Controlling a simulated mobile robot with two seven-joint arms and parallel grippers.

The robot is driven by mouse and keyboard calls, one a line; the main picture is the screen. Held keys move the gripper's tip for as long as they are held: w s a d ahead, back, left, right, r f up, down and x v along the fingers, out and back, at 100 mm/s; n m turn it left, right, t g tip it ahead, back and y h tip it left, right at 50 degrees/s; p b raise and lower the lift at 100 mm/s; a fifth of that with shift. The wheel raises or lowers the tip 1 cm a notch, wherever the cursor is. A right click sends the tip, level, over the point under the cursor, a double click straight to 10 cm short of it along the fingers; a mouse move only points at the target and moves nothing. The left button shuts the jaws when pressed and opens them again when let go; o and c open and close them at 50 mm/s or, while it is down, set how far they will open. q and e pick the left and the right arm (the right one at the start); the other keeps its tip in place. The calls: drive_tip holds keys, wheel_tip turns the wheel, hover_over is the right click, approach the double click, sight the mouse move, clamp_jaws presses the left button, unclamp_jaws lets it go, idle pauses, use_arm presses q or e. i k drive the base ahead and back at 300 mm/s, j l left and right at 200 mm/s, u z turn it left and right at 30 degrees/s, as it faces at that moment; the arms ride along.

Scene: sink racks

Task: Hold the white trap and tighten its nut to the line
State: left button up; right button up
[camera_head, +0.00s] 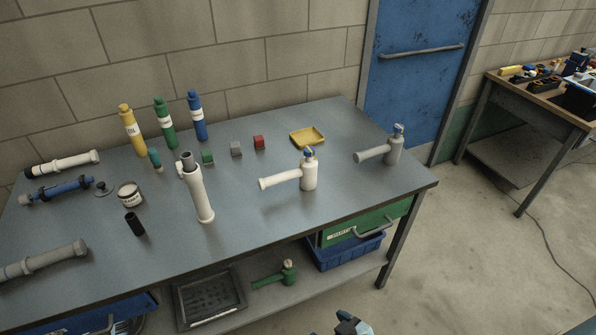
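The white trap (308,172) stands upright on the grey workbench, right of the middle, with a white pipe arm (280,180) reaching out to the left. A small blue-and-grey fitting (309,153) tops its body. The nut's line is too small to make out. A dark and light-blue part (350,323) at the bottom edge looks like the tip of my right gripper, well below and apart from the trap; its fingers cannot be made out. My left gripper is not in view.
A grey trap (392,150) stands to the right, a yellow tray (307,138) behind. A white tee pipe (199,192), bottles (165,123), small blocks (236,149) and a tin (130,194) are to the left. A green trap (275,276) lies on the lower shelf. The bench's front right is clear.

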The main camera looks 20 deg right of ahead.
sight(308, 151)
drive_tip(key=i+l, duration=0.15)
drive_tip(key=l, duration=0.2)
drive_tip(key=i+l, duration=0.1)
drive_tip(key=l, duration=0.25)
drive_tip(key=i+l, duration=0.15)
drive_tip(key=l, duration=0.25)
drive_tip(key=i+l, duration=0.1)
drive_tip(key=l, duration=0.25)
